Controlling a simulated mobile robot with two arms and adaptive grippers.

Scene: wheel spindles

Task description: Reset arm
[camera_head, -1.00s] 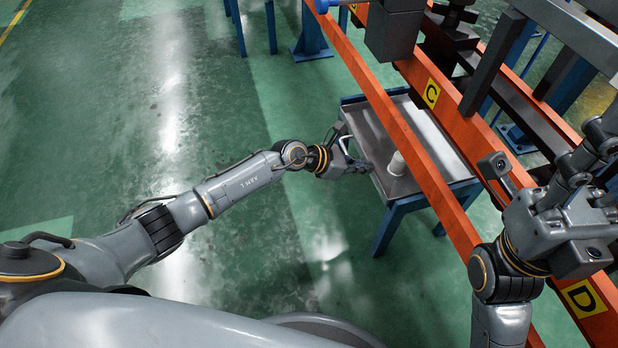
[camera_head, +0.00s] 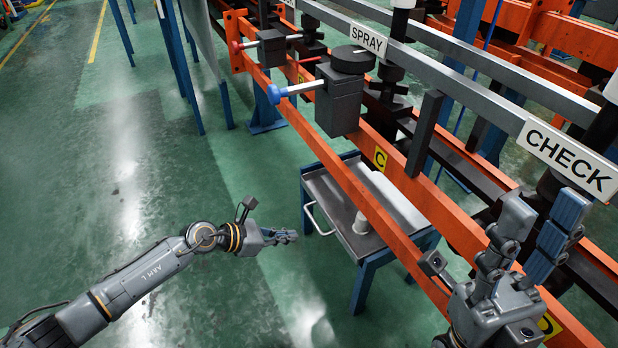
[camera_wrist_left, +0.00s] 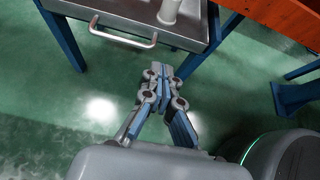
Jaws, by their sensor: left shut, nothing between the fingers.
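My left gripper (camera_head: 288,236) is shut and empty, held over the green floor just left of the metal tray table (camera_head: 345,238). In the left wrist view its blue-padded fingertips (camera_wrist_left: 160,71) meet, with nothing between them. The tray table's edge and handle lie ahead of them, apart from the fingers. My right gripper (camera_head: 540,215) is raised at the right, in front of the orange rails. Its two fingers point up and stand apart, with nothing seen between them.
A white cylindrical piece (camera_head: 361,224) stands on the tray. The orange rail (camera_head: 350,185) crosses above the tray. A dark block with a blue-ended handle (camera_head: 340,98) and signs reading SPRAY (camera_head: 369,40) and CHECK (camera_head: 568,158) are beyond. Floor at left is clear.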

